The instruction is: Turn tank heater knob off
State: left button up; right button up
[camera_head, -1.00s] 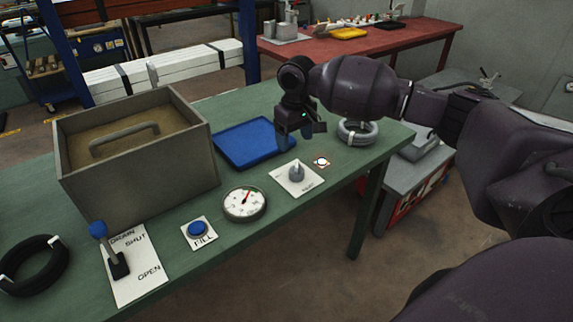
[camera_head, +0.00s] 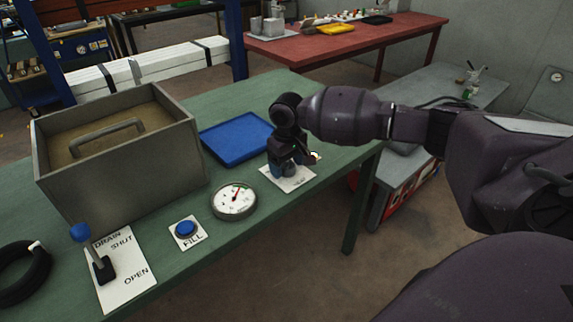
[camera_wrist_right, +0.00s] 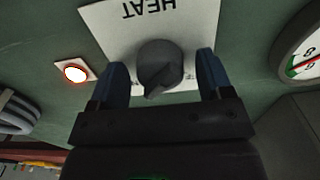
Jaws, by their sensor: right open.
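The heater knob (camera_wrist_right: 159,66) is dark grey with a pointer. It sits on a white plate marked HEAT (camera_wrist_right: 190,20); the plate also shows in the head view (camera_head: 288,180). My right gripper (camera_wrist_right: 160,75) is open, with one blue-padded finger on each side of the knob. I cannot tell whether the fingers touch it. In the head view my right gripper (camera_head: 287,166) is over the plate and hides most of the knob. My left gripper is not in view.
A round gauge (camera_head: 234,200) and a blue FILL button (camera_head: 185,229) lie left of the plate. A lit indicator (camera_wrist_right: 75,73) is beside it. A blue tray (camera_head: 237,138), a grey tank (camera_head: 120,160) and a drain lever (camera_head: 92,250) stand on the green table.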

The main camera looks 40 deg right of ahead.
jog(key=c, duration=0.7)
jog(key=shift+c, duration=1.2)
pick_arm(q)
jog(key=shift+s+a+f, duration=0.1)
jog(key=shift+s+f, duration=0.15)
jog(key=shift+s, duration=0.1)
